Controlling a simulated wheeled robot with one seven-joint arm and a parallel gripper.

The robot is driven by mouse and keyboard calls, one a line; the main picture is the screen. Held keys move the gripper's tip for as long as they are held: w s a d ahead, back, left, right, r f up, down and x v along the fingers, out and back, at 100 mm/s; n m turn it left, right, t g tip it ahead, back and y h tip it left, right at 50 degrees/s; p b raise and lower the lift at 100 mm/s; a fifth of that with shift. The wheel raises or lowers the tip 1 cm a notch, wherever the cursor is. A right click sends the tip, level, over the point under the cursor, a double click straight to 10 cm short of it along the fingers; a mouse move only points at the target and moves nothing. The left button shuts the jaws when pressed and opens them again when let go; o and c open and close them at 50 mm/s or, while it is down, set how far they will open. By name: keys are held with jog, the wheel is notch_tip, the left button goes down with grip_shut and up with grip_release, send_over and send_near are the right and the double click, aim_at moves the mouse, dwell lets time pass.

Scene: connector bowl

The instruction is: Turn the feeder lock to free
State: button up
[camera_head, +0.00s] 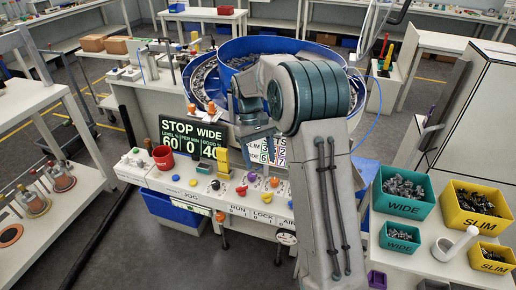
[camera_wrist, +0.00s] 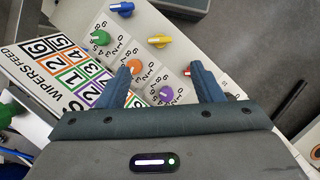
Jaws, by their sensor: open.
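The feeder console (camera_head: 175,180) is a white bench with a row of coloured knobs along its front. The word LOCK (camera_head: 262,217) is printed on its front edge between RUN and AIR; I cannot tell which control is the feeder lock or how it is set. A purple knob (camera_head: 274,182) and a yellow knob (camera_head: 241,190) sit above these labels. My gripper (camera_wrist: 163,68) is open and empty over the knob panel. An orange knob (camera_wrist: 134,68) and a purple knob (camera_wrist: 165,94) show between its fingers, and a red-marked control (camera_wrist: 187,72) is by the right finger.
A blue feeder bowl (camera_head: 230,48) stands behind my arm. Green WIDE bins (camera_head: 404,208) and yellow SLIM bins (camera_head: 478,225) stand on the right table. My arm hides part of the console.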

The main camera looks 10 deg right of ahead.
jog(key=v, duration=0.3)
dwell(0.5)
jog(key=s+r+m+t, duration=0.1)
jog(key=s+r+t, duration=0.15)
jog(key=s, duration=0.35)
jog(key=s+r+t, duration=0.1)
jog(key=s+r, duration=0.3)
jog(key=s, duration=0.2)
jog(key=s+d+f+m+t+y, duration=0.1)
jog(key=s+f+m+t, duration=0.1)
jog(key=s, duration=1.3)
jog(key=shift+d+t, duration=0.3)
jog(key=shift+t, duration=0.55)
